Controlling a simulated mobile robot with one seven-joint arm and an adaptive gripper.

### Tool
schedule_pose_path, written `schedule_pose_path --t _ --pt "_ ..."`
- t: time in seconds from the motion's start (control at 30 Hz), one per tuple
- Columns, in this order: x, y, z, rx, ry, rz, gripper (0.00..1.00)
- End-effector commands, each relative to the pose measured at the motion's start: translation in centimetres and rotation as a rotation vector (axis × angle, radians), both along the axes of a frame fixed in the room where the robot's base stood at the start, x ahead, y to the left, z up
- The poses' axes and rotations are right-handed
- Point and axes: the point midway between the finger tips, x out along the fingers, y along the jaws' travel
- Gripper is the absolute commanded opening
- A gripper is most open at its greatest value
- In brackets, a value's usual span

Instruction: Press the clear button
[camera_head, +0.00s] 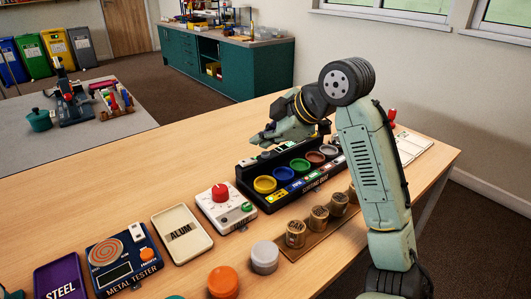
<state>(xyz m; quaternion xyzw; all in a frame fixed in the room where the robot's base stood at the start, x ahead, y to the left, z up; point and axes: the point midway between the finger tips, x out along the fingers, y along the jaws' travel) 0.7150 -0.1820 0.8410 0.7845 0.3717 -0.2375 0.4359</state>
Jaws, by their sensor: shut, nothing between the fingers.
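A black console (246,190) labelled "SORTING QUIZ" stands on the wooden table, with a row of coloured round cups along it. Small light-coloured parts show on its raised back edge near my gripper. I cannot read a "clear" label on any button from here. My gripper (264,141) is shut and empty, over the back left part of the console. I cannot tell whether its fingertips touch anything. My wrist and forearm cover the back right part of the console.
A white box with a red knob (220,192) stands left of the console. Several wooden cylinders (296,233) stand on a board in front. A grey cylinder (265,257), orange cylinder (223,283), ALUM tray (199,244) and metal tester (112,269) lie nearer.

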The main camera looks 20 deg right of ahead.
Motion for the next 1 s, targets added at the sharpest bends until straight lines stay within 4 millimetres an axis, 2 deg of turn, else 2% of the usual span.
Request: schedule_pose_path --t 1.0 --pt "0.02 -0.01 -0.84 0.0 0.0 0.0 0.0"
